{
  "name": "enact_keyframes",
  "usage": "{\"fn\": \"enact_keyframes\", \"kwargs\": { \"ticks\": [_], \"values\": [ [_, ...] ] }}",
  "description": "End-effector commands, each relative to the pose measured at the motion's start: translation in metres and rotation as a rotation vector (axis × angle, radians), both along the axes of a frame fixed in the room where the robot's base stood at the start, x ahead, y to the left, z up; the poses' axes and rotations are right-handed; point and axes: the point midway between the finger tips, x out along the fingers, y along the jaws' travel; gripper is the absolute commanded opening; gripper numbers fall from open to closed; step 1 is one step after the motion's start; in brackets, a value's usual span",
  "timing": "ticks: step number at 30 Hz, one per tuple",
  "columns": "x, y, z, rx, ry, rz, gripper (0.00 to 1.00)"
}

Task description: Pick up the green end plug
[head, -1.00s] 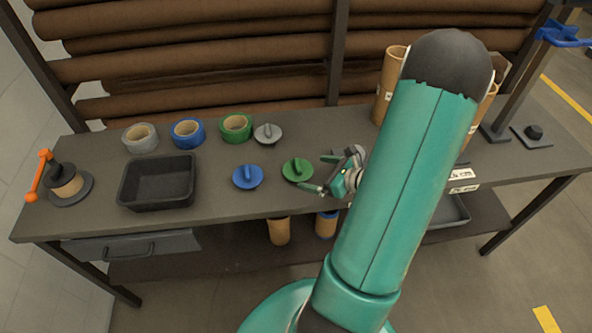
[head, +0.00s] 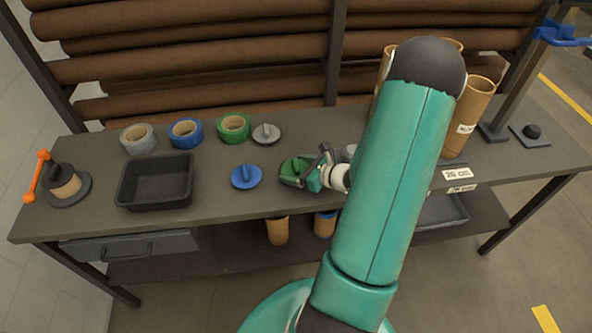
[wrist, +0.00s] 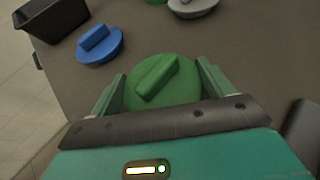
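The green end plug (head: 294,166) lies on the bench, a round disc with a raised bar handle. It also shows in the wrist view (wrist: 160,80), with the bar running diagonally. My gripper (head: 300,173) is at the plug, low over the bench. In the wrist view my gripper (wrist: 158,84) is open, with one finger on each side of the plug. I see a narrow gap or near contact at the disc's sides and cannot tell whether they touch. The near part of the disc is hidden by the gripper body.
A blue end plug (head: 246,176) lies just left, and a grey one (head: 266,133) behind. Green tape (head: 222,129), blue tape (head: 174,134) and a black tray (head: 122,190) are farther left. Cardboard tubes (head: 461,142) stand at the right. The bench front is clear.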

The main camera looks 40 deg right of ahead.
Motion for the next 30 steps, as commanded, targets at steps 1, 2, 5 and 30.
{"fn": "enact_keyframes", "kwargs": {
  "ticks": [1, 2, 5, 30],
  "values": [
    [0.0, 0.0, 0.0, 0.0, 0.0, 0.0, 0.63],
    [0.0, 0.0, 0.0, 0.0, 0.0, 0.0, 0.58],
    [0.0, 0.0, 0.0, 0.0, 0.0, 0.0, 0.58],
    [-0.047, 0.003, 0.088, -0.007, -0.001, -0.002, 0.58]
  ]
}}
